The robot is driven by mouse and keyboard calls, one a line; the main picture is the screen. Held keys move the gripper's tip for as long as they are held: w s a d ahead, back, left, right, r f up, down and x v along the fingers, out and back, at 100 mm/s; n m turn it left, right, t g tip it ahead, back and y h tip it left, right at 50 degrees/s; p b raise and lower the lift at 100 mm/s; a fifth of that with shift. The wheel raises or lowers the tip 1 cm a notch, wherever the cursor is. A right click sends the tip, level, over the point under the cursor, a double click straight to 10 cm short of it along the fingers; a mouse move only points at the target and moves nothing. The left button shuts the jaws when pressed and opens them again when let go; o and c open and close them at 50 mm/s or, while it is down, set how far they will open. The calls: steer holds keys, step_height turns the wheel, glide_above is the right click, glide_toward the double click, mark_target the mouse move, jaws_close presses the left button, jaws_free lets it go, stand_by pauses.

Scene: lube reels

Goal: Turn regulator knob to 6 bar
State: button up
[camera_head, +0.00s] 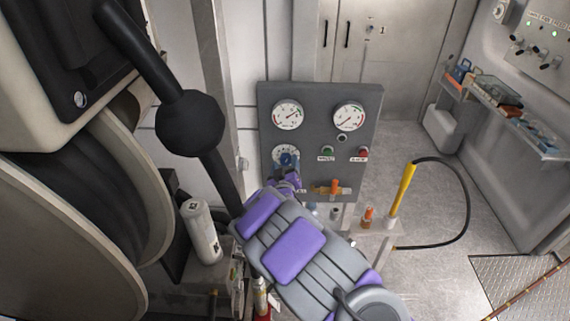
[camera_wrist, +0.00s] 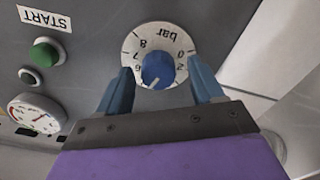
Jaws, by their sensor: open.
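The regulator knob (camera_wrist: 158,68) is blue, at the middle of a round white dial (camera_wrist: 147,36) marked in bar; it also shows on the grey panel in the head view (camera_head: 287,159). In the wrist view the dial appears upside down. The knob's white mark points down and slightly left, below the 6; I cannot tell its exact value. My gripper (camera_wrist: 160,68) is open, with one blue finger on each side of the knob; whether they touch it is unclear. In the head view my gripper (camera_head: 288,178) is just below the dial and partly hidden by my arm.
Two gauges (camera_head: 287,115) (camera_head: 350,116) sit above the knob. A green START button (camera_wrist: 45,52) and a red button (camera_head: 363,152) are beside it. An orange-handled valve (camera_head: 334,187) is at the lower right. A yellow-handled tool (camera_head: 401,190) with a black hose stands farther right.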

steer(key=shift+w, duration=0.8)
steer(key=shift+c, duration=0.3)
steer(key=c, duration=1)
steer(key=shift+f+m, duration=0.1)
steer(key=shift+m, duration=0.3)
steer(key=m+p, duration=0.1)
steer(key=m, duration=0.1)
steer(key=shift+m, duration=0.3)
steer(key=shift+m+p, duration=0.55)
steer(key=shift+m, duration=1.25)
